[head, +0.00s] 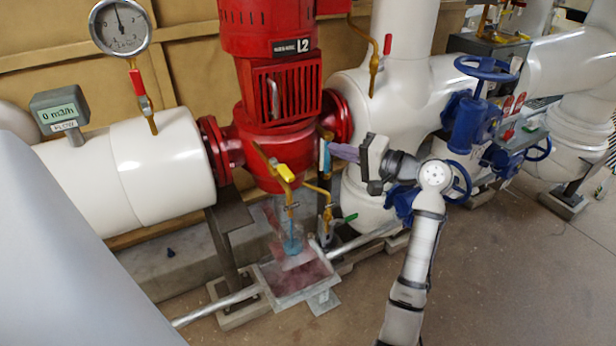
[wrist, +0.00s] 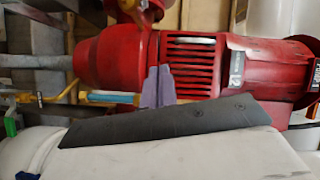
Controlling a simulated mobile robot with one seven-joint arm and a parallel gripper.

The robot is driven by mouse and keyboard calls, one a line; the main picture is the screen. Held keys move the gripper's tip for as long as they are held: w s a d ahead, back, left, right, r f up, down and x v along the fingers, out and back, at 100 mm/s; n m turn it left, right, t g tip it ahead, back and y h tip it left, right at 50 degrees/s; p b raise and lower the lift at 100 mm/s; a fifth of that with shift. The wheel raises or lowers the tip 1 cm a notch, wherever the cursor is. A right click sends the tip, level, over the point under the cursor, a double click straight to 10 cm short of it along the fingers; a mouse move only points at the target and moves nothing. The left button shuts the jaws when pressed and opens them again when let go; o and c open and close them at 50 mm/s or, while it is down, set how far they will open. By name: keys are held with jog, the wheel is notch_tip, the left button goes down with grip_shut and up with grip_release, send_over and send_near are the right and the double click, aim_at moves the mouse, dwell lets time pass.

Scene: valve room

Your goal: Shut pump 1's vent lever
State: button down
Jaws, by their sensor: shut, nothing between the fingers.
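The red pump (head: 285,95), marked L2, stands in the white pipe line; it also fills the wrist view (wrist: 195,65), turned on its side. A light-blue lever (head: 325,155) is at the pump's right side, on yellow pipework; it also shows in the wrist view (wrist: 112,98). A yellow-handled lever (head: 285,172) is at the pump's front and a green lever (head: 350,217) is lower right. I cannot read which is the vent lever. My gripper (head: 335,150), with purple fingers, is shut and empty, close beside the light-blue lever. Contact is unclear. The fingertips show in the wrist view (wrist: 157,82).
A drain tray (head: 318,290) with a clear funnel above it sits below the pump. Blue handwheel valves (head: 485,70) are to the right. A round gauge (head: 120,25) and a flow display (head: 60,110) are at left. The floor at right is open.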

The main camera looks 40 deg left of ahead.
jog(key=d+f+g, duration=0.2)
jog(key=d+g, duration=0.3)
jog(key=d, duration=0.2)
jog(key=shift+s+d+f+h, duration=0.3)
jog(key=shift+d+f, duration=0.05)
jog(key=shift+d, duration=0.05)
jog(key=shift+a, duration=0.1)
jog(key=p, duration=0.3)
send_near(289, 170)
jog(key=w+a, duration=0.2)
jog(key=a, duration=0.3)
jog(key=shift+s+a+f+p, duration=0.15)
jog(key=shift+s+a, duration=0.05)
jog(key=shift+s, duration=0.4)
jog(key=shift+s+a+f+p, duration=0.15)
jog(key=shift+s+a, duration=0.05)
jog(key=shift+s, duration=0.35)
jog(key=shift+s+a+f+p, duration=0.15)
jog(key=shift+s+a, duration=0.05)
jog(key=shift+s, duration=0.4)
jog(key=shift+s, duration=0.1)
